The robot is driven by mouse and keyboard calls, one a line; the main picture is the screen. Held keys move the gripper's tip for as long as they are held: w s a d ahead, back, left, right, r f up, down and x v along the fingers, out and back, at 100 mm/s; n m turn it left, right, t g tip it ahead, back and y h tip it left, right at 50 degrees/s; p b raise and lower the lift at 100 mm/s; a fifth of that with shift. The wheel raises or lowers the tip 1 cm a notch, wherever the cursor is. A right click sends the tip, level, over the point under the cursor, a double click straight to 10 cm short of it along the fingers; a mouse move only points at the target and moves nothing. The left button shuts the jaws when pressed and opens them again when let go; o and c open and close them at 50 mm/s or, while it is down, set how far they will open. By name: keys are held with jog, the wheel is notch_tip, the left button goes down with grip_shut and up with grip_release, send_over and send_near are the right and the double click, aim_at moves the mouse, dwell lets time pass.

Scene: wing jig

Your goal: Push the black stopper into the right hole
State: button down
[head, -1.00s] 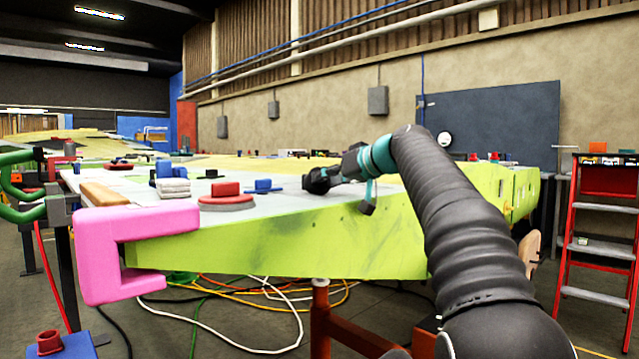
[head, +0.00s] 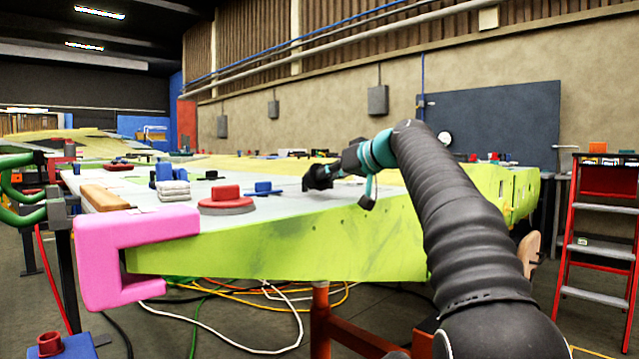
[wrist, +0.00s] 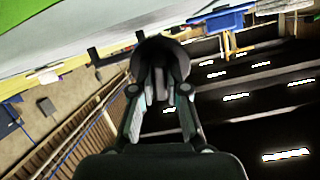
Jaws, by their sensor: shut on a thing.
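My gripper (head: 338,171) is above the near right part of the wing's pale top surface (head: 290,205), beyond its green front edge. In the wrist view my gripper (wrist: 160,88) has both fingers closed on the black stopper (wrist: 160,50), a dark round piece with a narrow grip between the fingertips. The stopper also shows in the head view (head: 316,178) at the tip of the gripper, turned to the left. I cannot tell whether it touches the wing. The right hole cannot be made out in either view.
A red-handled disc (head: 226,201) and a blue piece (head: 263,188) stand left of my gripper. A pink clamp (head: 98,255) grips the wing's near left corner. A red stepladder (head: 600,230) stands at the right. Cables lie on the floor below.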

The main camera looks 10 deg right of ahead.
jog(key=shift+r, duration=2.2)
